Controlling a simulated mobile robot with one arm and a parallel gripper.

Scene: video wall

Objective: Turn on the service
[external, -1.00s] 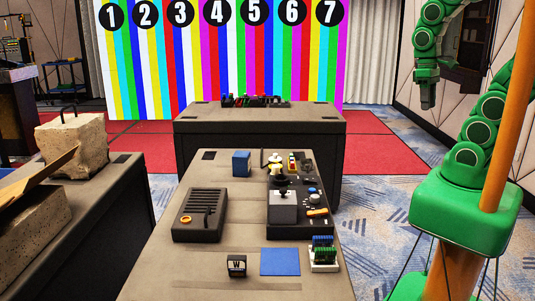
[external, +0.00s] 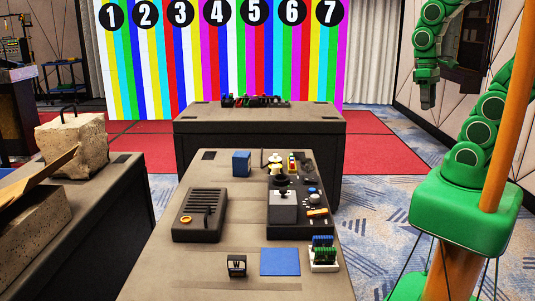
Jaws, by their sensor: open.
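A dark control panel (external: 284,229) lies on the right side of the near table. It carries a grey box (external: 283,206) with a black knob on top, a round dial (external: 312,196), an orange-and-white piece (external: 317,213) and several small parts at its far end. Which control belongs to the service cannot be told. A dark slotted unit (external: 200,214) with a lever and an orange ring (external: 185,219) lies to its left. My gripper (external: 427,103) hangs open and empty at the upper right, pointing down, apart from the table and its objects.
A blue cube (external: 241,163), a blue square (external: 280,262), a small dark block marked W (external: 236,265) and a white holder with blue-and-green pieces (external: 323,258) are on the near table (external: 190,277). A farther table (external: 259,125) stands before the striped video wall (external: 215,65). A side table with stone blocks (external: 75,143) is at left.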

